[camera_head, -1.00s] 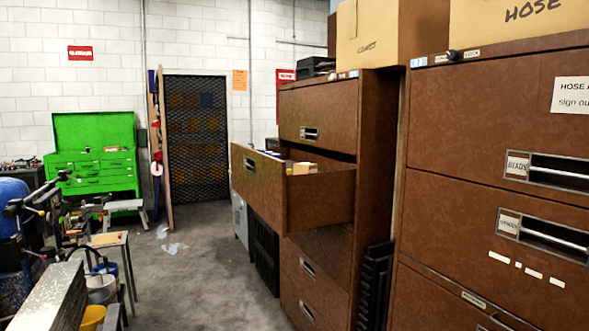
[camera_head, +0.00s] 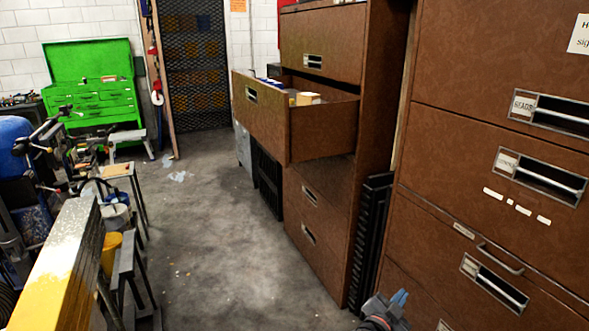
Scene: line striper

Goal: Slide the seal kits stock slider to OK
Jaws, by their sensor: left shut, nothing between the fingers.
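I cannot make out any slider marked seal kits or OK in this view. The near brown cabinet (camera_head: 455,140) on the right has drawers with metal label-and-handle frames. One label (camera_head: 524,105) seems to read BEADS; the label below it (camera_head: 507,162) is too small to read surely. Several small white strips (camera_head: 517,207) sit under that second handle. My left gripper (camera_head: 399,298), with blue fingertips, is at the bottom edge, in front of the cabinet's lower part. It is shut and empty, and looks apart from the drawers. My right gripper is not in view.
A farther brown cabinet (camera_head: 322,195) has an open drawer (camera_head: 325,131) jutting left with small boxes inside. A yellow-and-grey beam (camera_head: 62,265) and machines crowd the left. A green tool chest (camera_head: 92,95) stands at the back. The concrete floor (camera_head: 220,250) between is clear.

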